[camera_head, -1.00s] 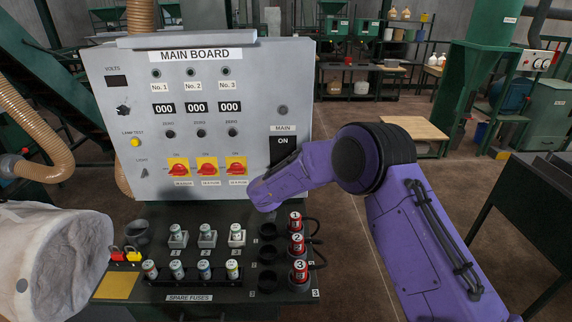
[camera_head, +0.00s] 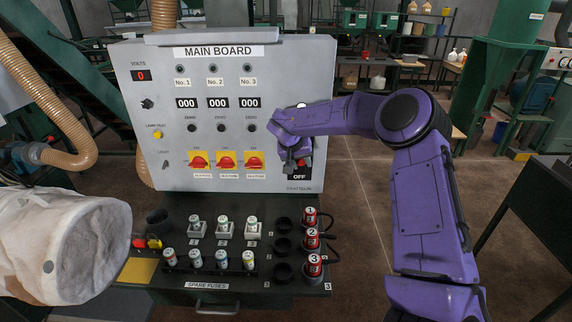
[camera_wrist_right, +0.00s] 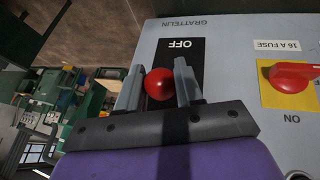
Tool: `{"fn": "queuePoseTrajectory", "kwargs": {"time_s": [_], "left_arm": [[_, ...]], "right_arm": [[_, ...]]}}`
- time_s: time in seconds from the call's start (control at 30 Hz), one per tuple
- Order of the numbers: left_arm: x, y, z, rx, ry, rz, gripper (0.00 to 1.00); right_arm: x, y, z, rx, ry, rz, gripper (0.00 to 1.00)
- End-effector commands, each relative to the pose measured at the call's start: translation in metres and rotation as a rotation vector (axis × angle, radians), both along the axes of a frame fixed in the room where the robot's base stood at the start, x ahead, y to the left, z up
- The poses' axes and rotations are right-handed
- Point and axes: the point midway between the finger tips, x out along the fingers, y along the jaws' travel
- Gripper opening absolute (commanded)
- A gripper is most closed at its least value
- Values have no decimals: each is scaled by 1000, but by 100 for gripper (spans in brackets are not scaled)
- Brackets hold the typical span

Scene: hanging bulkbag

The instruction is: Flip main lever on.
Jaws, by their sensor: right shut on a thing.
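The main board (camera_head: 230,75) is a grey panel with meters, lamps and switches. My right gripper (camera_head: 293,158) is at its lower right, in front of the main lever. In the right wrist view the lever's red ball knob (camera_wrist_right: 158,84) sits between the two fingers of this gripper (camera_wrist_right: 159,74), which is shut on it. The black lever plate (camera_wrist_right: 182,60) shows its "OFF" mark close beyond the knob. In the head view my gripper and arm hide the "ON" mark and most of the lever. My left gripper is not in view.
Three red-handled rotary switches (camera_head: 227,160) stand left of the lever. Below, a dark console (camera_head: 180,270) carries fuses and red numbered plugs (camera_head: 312,238). A white fabric bag (camera_head: 60,245) hangs at lower left. Open floor (camera_head: 360,210) lies right of the board.

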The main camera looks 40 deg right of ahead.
Motion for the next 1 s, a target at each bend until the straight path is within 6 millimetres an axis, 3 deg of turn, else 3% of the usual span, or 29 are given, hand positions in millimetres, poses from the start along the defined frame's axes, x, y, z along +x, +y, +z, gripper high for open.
{"fn": "queuePoseTrajectory", "kwargs": {"time_s": [0.5, 0.53, 0.57, 0.87, 1.0], "left_arm": [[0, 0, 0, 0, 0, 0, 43], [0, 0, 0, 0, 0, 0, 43], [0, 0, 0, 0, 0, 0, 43], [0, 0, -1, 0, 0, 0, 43], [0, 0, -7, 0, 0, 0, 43]], "right_arm": [[-7, -7, -1, 14, 18, -14, 0], [-7, -7, -1, 13, 17, -14, 45], [-7, -6, -1, 13, 17, -14, 55], [-5, -5, 1, 11, 14, -10, 58], [-6, 3, 15, 10, 10, -9, 58]]}}
